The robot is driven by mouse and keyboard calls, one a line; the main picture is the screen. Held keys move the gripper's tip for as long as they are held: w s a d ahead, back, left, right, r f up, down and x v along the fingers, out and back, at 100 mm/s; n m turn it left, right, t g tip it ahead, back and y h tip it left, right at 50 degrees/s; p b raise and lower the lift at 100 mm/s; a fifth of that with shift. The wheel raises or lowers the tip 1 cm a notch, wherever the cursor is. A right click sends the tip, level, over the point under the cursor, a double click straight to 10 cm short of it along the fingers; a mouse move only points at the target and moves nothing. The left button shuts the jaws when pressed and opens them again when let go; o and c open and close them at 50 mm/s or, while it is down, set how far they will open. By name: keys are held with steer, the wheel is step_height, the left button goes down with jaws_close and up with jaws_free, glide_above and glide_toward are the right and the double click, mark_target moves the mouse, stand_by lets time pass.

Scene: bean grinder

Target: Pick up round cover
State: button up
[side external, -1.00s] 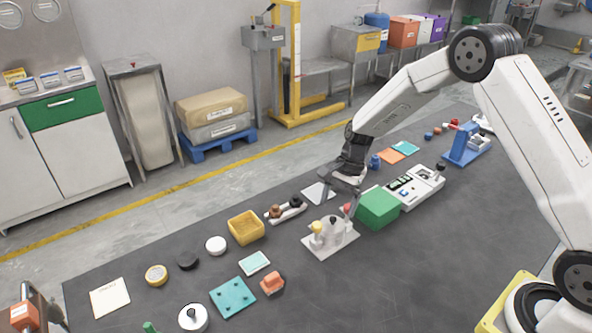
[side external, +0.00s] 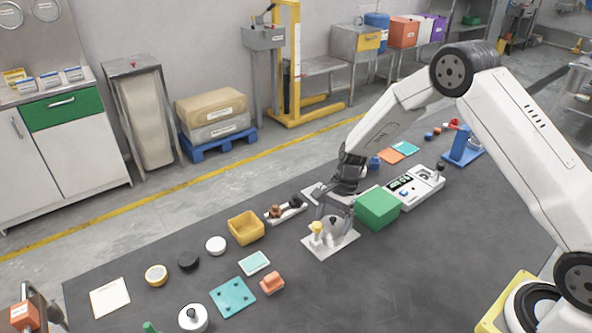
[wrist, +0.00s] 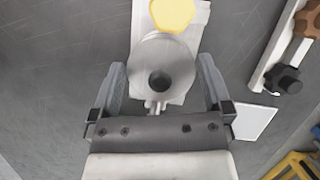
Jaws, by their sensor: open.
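The round cover (wrist: 162,66) is a grey disc with a black knob in its middle. It sits on a pale base plate (side external: 321,250) beside a yellow knob (side external: 317,228), which also shows in the wrist view (wrist: 172,14). In the side view the cover is small and partly hidden by my gripper (side external: 335,211). My gripper is open, with one finger on each side of the cover in the wrist view (wrist: 161,76). I cannot tell whether the fingers touch it.
A green block (side external: 378,208) stands close to the right of the base plate. A white strip with brown and black knobs (side external: 286,210) and a yellow bin (side external: 246,228) are to the left. The dark table (side external: 420,270) is clear in front.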

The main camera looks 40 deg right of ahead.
steer(key=c, duration=0.9)
steer(key=shift+r, duration=0.15)
steer(key=shift+r, duration=0.75)
steer(key=shift+s+d+r, duration=0.1)
steer(key=shift+s+r, duration=1.8)
steer(key=shift+s, duration=0.45)
steer(key=shift+s+d+r, duration=0.1)
steer(key=shift+s+r, duration=1.75)
steer(key=shift+s, duration=0.45)
steer(key=shift+s+r, duration=1.9)
steer(key=shift+s, duration=0.45)
